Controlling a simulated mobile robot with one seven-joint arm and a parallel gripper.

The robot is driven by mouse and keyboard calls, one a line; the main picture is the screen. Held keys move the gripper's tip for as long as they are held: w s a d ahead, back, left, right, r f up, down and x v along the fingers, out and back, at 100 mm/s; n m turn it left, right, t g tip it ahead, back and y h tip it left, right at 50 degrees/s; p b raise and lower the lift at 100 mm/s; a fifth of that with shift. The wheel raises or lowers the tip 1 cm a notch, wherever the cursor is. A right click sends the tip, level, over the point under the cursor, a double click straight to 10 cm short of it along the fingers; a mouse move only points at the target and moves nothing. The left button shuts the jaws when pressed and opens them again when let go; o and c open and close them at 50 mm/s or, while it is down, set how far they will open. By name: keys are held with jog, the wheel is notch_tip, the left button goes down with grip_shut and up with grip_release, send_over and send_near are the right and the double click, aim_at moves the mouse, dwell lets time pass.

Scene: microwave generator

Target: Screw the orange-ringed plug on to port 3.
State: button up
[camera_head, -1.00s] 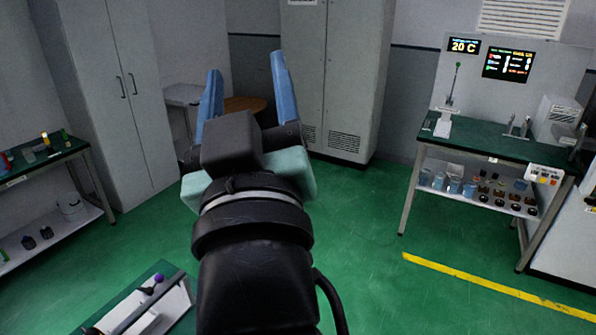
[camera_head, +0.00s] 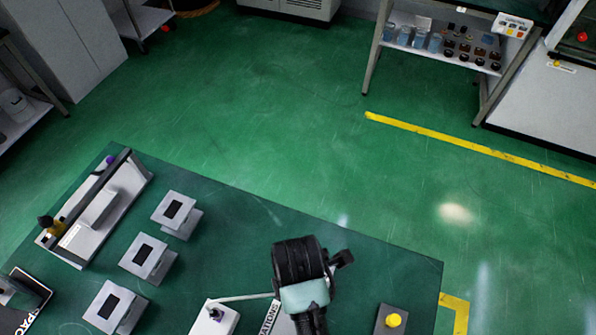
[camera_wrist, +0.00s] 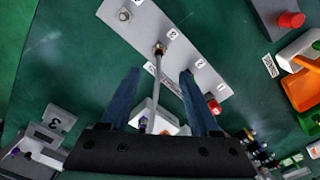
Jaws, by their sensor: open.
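In the wrist view, a grey port panel (camera_wrist: 143,27) lies across the top, with digits beside a row of ports. The orange-ringed plug (camera_wrist: 160,48) is at the port beside what looks like a 3. I cannot tell how tightly it is seated. A thin grey cable (camera_wrist: 155,88) runs from it towards a white block (camera_wrist: 152,118). My gripper (camera_wrist: 160,73) is open, its blue fingers on either side of the cable, apart from the plug. In the head view, my wrist hides the fingers and most of the panel.
A red plug (camera_wrist: 213,106) is at the panel's lower end. A red button (camera_wrist: 291,20) and an orange tray (camera_wrist: 302,90) are to the right. In the head view, several grey stands (camera_head: 148,258) and a long fixture (camera_head: 98,210) occupy the bench's left; a yellow button (camera_head: 393,320) is at right.

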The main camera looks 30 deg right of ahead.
notch_tip(320, 180, down, 10)
dwell(0.4)
grip_shut()
